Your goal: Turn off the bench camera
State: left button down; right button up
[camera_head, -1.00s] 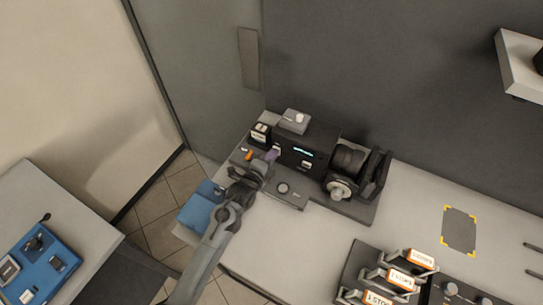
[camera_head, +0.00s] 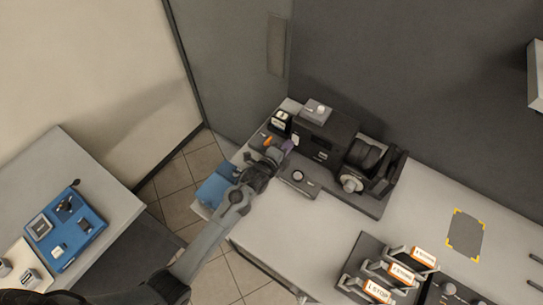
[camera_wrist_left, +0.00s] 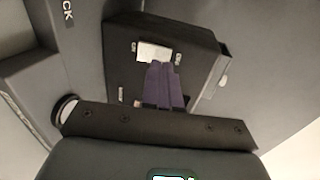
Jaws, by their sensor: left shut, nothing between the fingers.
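A black boxy unit (camera_head: 335,135) stands at the back of the bench; I take it to be the bench camera, though no name on it is readable. A dark round assembly with a pale knob (camera_head: 352,183) sits at its right. No lit display shows on its front. My left gripper (camera_head: 288,146) is at its left front, purple fingers shut and empty. My right gripper is not in view.
A grey box with a white knob (camera_head: 317,110) sits on top of the unit. A low control plate with a round knob (camera_head: 298,176) lies in front. Orange-labelled holders (camera_head: 390,275) stand at the front right. A yellow-cornered mat (camera_head: 466,235) is bare. A blue tray (camera_head: 65,228) is on the left table.

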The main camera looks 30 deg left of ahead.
pick_arm(q)
jog(key=r+v, duration=0.1)
jog(key=v, duration=1)
jog(key=shift+r, duration=0.4)
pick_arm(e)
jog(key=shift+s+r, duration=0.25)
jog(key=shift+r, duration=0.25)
pick_arm(q)
jog(key=shift+f, duration=0.1)
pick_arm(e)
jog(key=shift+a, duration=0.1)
